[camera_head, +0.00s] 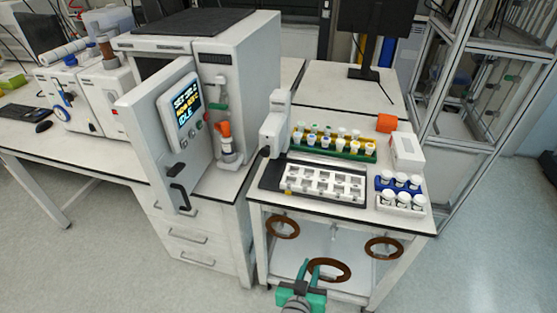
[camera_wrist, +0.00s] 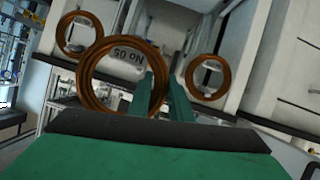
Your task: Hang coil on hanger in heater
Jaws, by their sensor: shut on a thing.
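A brown ring-shaped coil (camera_head: 345,271) is held at my gripper (camera_head: 313,268), in front of the lower part of the right table. In the wrist view, my gripper (camera_wrist: 163,80) has its green fingers closed at the coil's right edge, and the coil (camera_wrist: 86,82) bears a tag reading "No 05". The heater (camera_head: 250,75) is a pale cabinet at left of centre. Its door (camera_head: 150,125), with a lit display reading "IDLE" and a dark handle, appears swung open. A dark opening shows behind it. The hanger is not visible in either view.
Two more coils, left (camera_head: 270,229) and right (camera_head: 400,249), hang beneath the right tabletop. On that table (camera_head: 262,200) stand a black-and-white tray, a green vial rack (camera_head: 357,155) and white-capped jars. Open floor lies in front.

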